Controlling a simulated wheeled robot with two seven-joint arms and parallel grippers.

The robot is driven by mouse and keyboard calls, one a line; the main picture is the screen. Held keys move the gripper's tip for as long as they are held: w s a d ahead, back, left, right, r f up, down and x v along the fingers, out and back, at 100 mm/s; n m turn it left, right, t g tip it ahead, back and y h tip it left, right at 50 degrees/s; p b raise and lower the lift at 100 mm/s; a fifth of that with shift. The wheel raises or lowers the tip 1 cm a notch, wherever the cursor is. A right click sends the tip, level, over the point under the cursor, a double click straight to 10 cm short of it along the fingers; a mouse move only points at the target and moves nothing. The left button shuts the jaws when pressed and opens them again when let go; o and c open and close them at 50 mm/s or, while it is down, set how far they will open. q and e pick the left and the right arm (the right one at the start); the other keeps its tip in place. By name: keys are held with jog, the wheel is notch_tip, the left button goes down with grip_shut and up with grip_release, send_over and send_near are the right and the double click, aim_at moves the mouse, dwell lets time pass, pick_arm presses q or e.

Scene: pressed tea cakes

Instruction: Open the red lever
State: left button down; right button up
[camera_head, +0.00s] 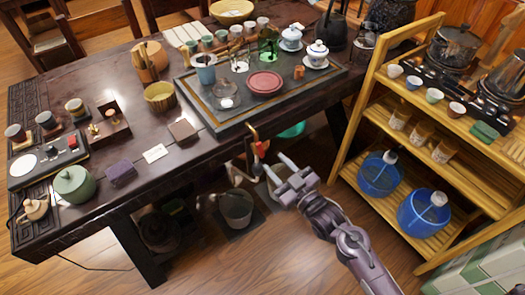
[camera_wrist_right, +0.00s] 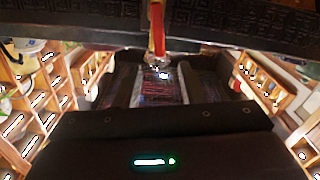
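The red lever (camera_head: 262,147) is a small red handle on a brass tap (camera_head: 252,133) at the front edge of the dark table. In the right wrist view the red lever (camera_wrist_right: 157,28) hangs upright at the top middle, ahead of the gap between my fingers. My right gripper (camera_head: 274,164) is open and empty, just below and to the right of the lever in the head view. Its two fingers also show apart in the right wrist view (camera_wrist_right: 159,85). I cannot tell whether a finger touches the lever. My left gripper is not in view.
A grey bucket (camera_head: 236,208) stands on the floor below the tap. The table (camera_head: 205,155) carries a tea tray (camera_head: 222,128) with a red plate and cups. Open floor lies around my right arm.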

aim_at(260, 147)
jog(key=x, duration=0.7)
jog(key=shift+w+a, duration=0.1)
jog(key=shift+w, duration=0.1)
grip_shut()
